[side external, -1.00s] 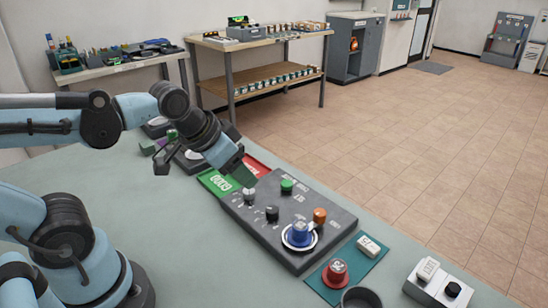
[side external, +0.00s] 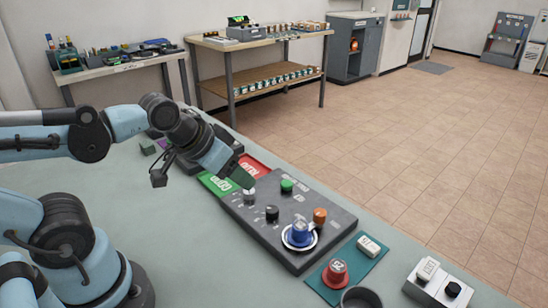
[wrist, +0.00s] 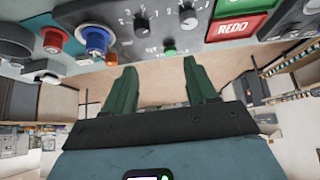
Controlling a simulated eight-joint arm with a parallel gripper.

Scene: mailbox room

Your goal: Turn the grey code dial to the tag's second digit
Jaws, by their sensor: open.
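The grey code dial (side external: 249,196) stands upright on the dark control panel (side external: 285,252), at its left end. It also shows at the top of the wrist view (wrist: 189,16), with small digits around it too small to read surely. My gripper (side external: 241,175) is above the panel's left end, close to the grey dial and apart from it. In the wrist view my gripper (wrist: 160,72) has its two green fingers spread with nothing between them.
The panel also carries a black dial (side external: 272,213), a blue knob (side external: 300,231), a green button (side external: 287,185) and an orange knob (side external: 319,215). A red REDO pad (wrist: 236,27) and a green pad (side external: 214,183) adjoin it. A red-based knob (side external: 336,272) stands on the mat.

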